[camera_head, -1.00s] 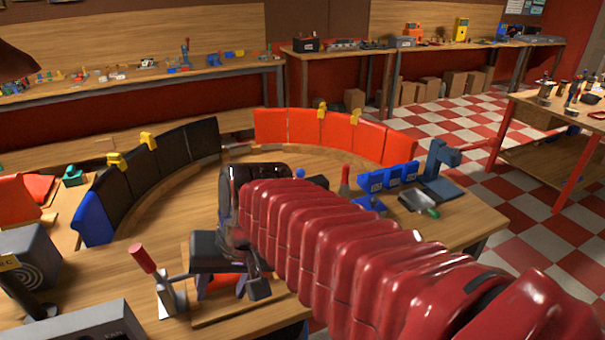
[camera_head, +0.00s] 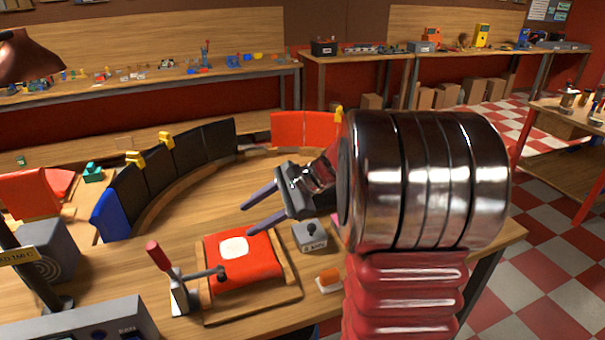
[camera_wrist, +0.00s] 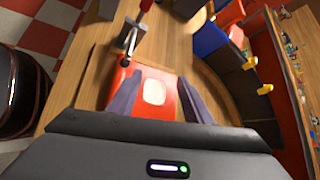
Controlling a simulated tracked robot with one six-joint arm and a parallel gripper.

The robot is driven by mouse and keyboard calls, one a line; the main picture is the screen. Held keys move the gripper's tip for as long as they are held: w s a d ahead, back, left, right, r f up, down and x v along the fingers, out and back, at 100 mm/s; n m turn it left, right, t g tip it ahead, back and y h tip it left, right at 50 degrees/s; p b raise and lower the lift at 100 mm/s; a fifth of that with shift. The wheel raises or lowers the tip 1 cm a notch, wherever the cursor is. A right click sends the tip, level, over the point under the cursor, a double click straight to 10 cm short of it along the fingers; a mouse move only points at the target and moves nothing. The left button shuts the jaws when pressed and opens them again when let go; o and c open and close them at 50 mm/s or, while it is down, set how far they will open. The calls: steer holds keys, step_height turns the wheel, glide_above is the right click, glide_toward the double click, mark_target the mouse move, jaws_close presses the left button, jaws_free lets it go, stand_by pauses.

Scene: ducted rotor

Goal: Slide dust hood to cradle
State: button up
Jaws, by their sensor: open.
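My gripper (camera_head: 246,218) is open and empty, its two dark fingers pointing left above the bench. A red curved panel (camera_head: 240,275) with a white patch (camera_head: 233,247) lies on a wooden cradle (camera_head: 288,263) just below and beyond the fingertips. In the wrist view the red panel (camera_wrist: 152,72) shows between and past my gripper's fingers (camera_wrist: 158,80). A toggle clamp (camera_head: 180,291) with a red handle stands at the cradle's left, its arm reaching over the panel. I cannot tell which thing is the dust hood.
A grey box with a black knob (camera_head: 311,236) and a small orange-topped block (camera_head: 329,280) sit right of the cradle. A curved row of black panels (camera_head: 187,152) and red panels (camera_head: 302,128) stands behind. The wooden bench inside that curve is mostly clear.

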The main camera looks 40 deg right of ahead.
steer(key=d+f+m+t+h, duration=0.1)
steer(key=d+m, duration=0.4)
steer(key=d, duration=0.6)
steer(key=w+d+f+m+t, duration=0.1)
steer(key=d+f+m+t, duration=0.3)
steer(key=d, duration=0.7)
steer(key=d+f+m+t+h, duration=0.1)
steer(key=d+f+m+t, duration=0.2)
steer(key=d, duration=0.9)
steer(key=shift+w+f+m+t+h, duration=0.1)
steer(key=shift+w+m+t+h, duration=0.05)
steer(key=shift+m+t, duration=0.55)
steer(key=shift+w+f+m+t+h, duration=0.15)
steer(key=shift+m+t, duration=0.35)
steer(key=shift+m, duration=0.3)
steer(key=shift+s+d+f+m+h, duration=0.1)
steer(key=shift+s+d+m+h, duration=0.2)
steer(key=shift+d, duration=0.2)
steer(key=shift+w, duration=0.1)
steer(key=x, duration=1.3)
steer(key=shift+w+a+r, duration=0.2)
steer(key=shift+w+r, duration=0.05)
steer(key=shift+w, duration=0.15)
steer(key=shift+c, duration=0.4)
